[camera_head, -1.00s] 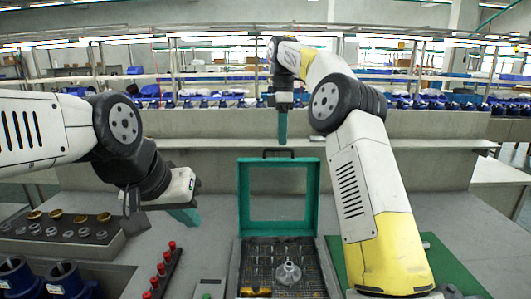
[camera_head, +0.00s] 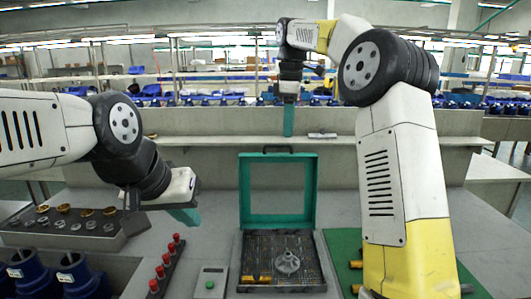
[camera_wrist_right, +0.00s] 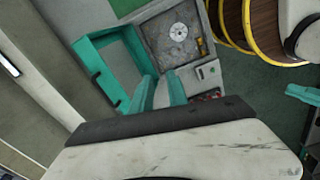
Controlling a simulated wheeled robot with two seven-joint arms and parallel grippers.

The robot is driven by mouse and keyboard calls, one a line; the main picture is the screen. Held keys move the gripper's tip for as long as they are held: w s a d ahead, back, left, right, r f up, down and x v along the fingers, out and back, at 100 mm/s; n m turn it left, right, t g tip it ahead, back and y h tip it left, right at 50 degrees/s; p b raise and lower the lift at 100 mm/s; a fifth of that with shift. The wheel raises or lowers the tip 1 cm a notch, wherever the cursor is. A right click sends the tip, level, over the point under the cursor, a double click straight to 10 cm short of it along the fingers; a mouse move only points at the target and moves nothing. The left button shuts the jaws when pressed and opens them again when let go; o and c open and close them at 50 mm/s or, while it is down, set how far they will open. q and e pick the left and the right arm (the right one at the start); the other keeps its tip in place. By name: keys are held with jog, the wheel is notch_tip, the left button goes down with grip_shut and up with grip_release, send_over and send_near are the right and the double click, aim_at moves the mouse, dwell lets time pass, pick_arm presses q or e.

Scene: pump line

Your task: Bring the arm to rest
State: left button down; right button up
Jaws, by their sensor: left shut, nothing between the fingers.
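My right arm, white and yellow, rises on the right of the head view. Its gripper (camera_head: 289,120) hangs fingers down above the back of the bench, well clear of the surface. In the right wrist view its two teal fingers (camera_wrist_right: 158,92) stand apart with nothing held between them. My left gripper (camera_head: 185,215) is at the left, low over the bench beside the row of metal parts; its teal fingers are shut and empty, partly hidden by its wrist.
An open teal-lidded case (camera_head: 318,200) holds a grey flanged part (camera_head: 287,262) and yellow pieces. Left are a tray of rings (camera_head: 82,242), red-topped pegs (camera_head: 167,265) and blue pump housings (camera_head: 75,275). A green mat (camera_head: 340,255) lies right. A ledge (camera_head: 220,142) runs behind.

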jog(key=s+d+f+m+t+y, duration=0.1)
jog(key=s+d+m+t, duration=0.3)
jog(key=s, duration=0.7)
jog(key=s+d+f+m, duration=0.1)
jog(key=s+d+m, duration=0.2)
jog(key=s+m, duration=0.5)
jog(key=s+f+m+t+y, duration=0.1)
jog(key=s+f+m, duration=0.2)
jog(key=s+f, duration=0.4)
jog(key=s, duration=0.3)
jog(key=shift+s+d+f+t, duration=0.25)
jog(key=shift+d+f+t, duration=0.05)
jog(key=shift+f+t, duration=0.1)
